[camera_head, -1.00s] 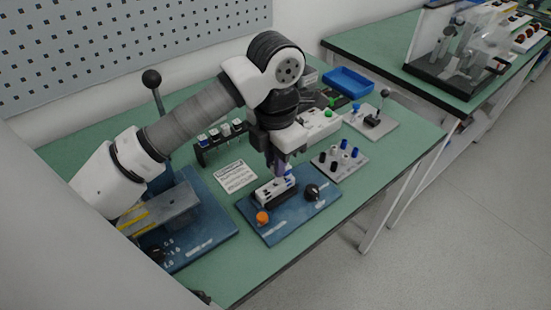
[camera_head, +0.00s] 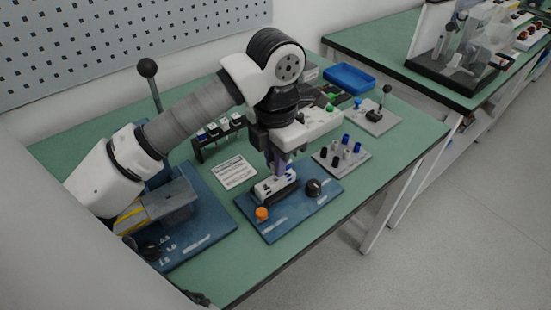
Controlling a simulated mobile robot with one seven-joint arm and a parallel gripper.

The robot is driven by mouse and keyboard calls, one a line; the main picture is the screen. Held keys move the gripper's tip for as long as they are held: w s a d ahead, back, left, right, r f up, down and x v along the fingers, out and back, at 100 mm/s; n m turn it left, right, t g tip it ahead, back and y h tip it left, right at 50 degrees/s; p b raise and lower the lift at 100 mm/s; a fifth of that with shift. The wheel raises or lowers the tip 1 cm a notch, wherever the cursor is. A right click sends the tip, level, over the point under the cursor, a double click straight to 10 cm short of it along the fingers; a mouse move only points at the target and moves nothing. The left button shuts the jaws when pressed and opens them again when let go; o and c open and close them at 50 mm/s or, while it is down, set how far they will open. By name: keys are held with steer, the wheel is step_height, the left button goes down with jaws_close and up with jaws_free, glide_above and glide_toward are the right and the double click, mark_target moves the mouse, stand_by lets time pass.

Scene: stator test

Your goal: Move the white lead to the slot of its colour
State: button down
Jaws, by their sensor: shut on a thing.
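My gripper (camera_head: 279,172) points down over the blue test board (camera_head: 281,222). Its jaws are shut at the white-topped block (camera_head: 263,189) on that board. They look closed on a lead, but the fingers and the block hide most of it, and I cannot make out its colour. A small blue and white part shows just right of the fingertips. The single slots are too small and too covered to tell apart. I cannot tell whether the held piece is in a slot or above one.
The board carries an orange knob (camera_head: 262,214) and a black knob (camera_head: 314,188). A grey plate (camera_head: 325,165) with blue, black and white pegs stands to the right. A printed card (camera_head: 234,172) lies left of the board. A blue tray (camera_head: 349,77) is at the back.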

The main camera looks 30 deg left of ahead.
steer(key=shift+f+b, duration=0.35)
steer(key=shift+f, duration=0.05)
steer(key=c, duration=1.3)
jaws_free()
steer(key=shift+r, duration=0.1)
step_height(320, 180, up, 14)
